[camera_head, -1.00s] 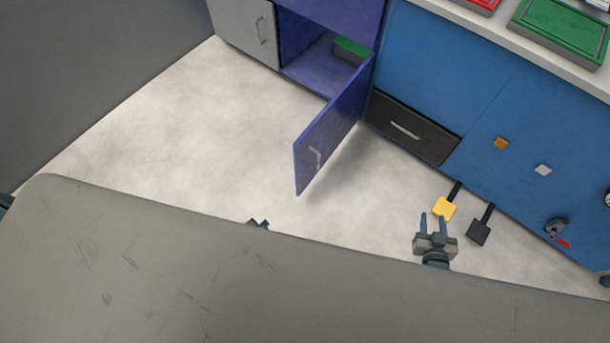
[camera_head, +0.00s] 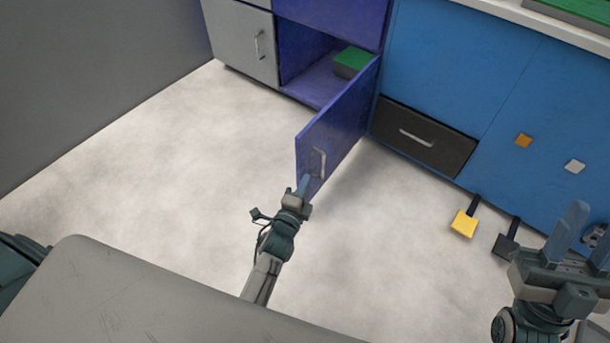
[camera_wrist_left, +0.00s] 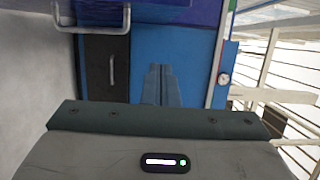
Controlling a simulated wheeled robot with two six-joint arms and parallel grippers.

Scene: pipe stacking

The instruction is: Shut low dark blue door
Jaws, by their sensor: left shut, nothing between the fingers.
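The low dark blue door (camera_head: 335,130) stands open at the low compartment (camera_head: 308,92), swung out on its right-hand edge. Its pale handle (camera_head: 319,162) is near the free edge. My left gripper (camera_head: 304,183) is shut and empty, with its tips at the lower free corner of the door, just below the handle; I cannot tell whether they touch. In the left wrist view its closed fingers (camera_wrist_left: 160,85) point forward, and the door (camera_wrist_left: 165,14) crosses the top. My right gripper (camera_head: 587,232) is open and empty at the lower right.
A green-topped box (camera_head: 352,62) sits inside the compartment. A grey door (camera_head: 238,40) is shut to the left. A black drawer (camera_head: 420,135) is shut in the blue cabinet (camera_head: 440,60). A yellow pedal (camera_head: 464,223) and a dark pedal (camera_head: 506,245) stick out low. The floor before the door is clear.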

